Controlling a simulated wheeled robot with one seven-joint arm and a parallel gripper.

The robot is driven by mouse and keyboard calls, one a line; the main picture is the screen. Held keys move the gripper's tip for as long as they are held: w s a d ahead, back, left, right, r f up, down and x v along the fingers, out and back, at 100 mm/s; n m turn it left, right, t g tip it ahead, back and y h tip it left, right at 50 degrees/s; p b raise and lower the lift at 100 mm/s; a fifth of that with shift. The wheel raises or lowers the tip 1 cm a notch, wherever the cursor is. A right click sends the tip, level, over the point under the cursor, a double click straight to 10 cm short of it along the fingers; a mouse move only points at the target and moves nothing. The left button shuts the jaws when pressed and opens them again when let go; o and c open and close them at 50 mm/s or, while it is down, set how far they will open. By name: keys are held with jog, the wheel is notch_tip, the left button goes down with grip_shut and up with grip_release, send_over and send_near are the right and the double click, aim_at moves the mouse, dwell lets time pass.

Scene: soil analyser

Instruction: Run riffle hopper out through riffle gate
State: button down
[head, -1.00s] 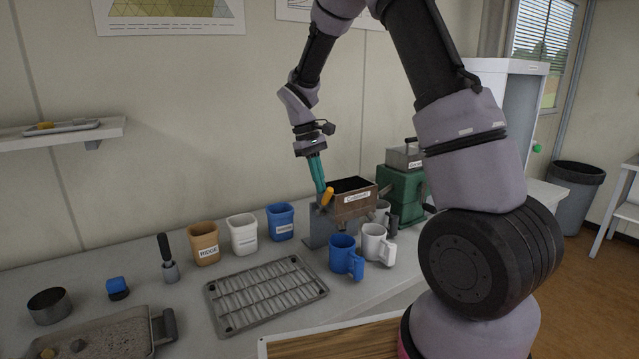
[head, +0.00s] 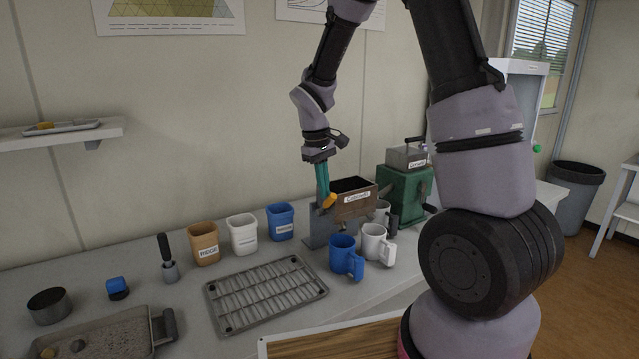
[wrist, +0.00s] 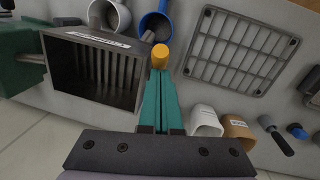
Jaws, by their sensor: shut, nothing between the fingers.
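The riffle hopper (head: 350,203) is a brown, open-topped box with a label, on a grey stand behind the mugs. In the wrist view I look into the hopper (wrist: 70,82) and see dark parallel slats; I cannot make out any soil. A yellow-orange knob (head: 329,201), which appears to be the riffle gate's handle, sits at the hopper's left side. My gripper (head: 325,194) has teal fingers, shut and empty, pointing down with the tips at the knob. In the wrist view the knob (wrist: 160,57) is just beyond the fingertips; whether they touch is unclear.
A blue mug (head: 344,257) and a white mug (head: 375,243) stand in front of the hopper. A green machine (head: 402,187) is at the right. Orange, white and blue cups stand left, behind a grey rack (head: 262,293). The wall is close behind.

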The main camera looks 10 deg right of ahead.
jog(key=shift+s+d+f, duration=0.1)
jog(key=shift+s, duration=0.25)
jog(key=shift+s+d+f, duration=0.3)
jog(key=shift+s+f, duration=0.3)
jog(key=shift+s, duration=0.25)
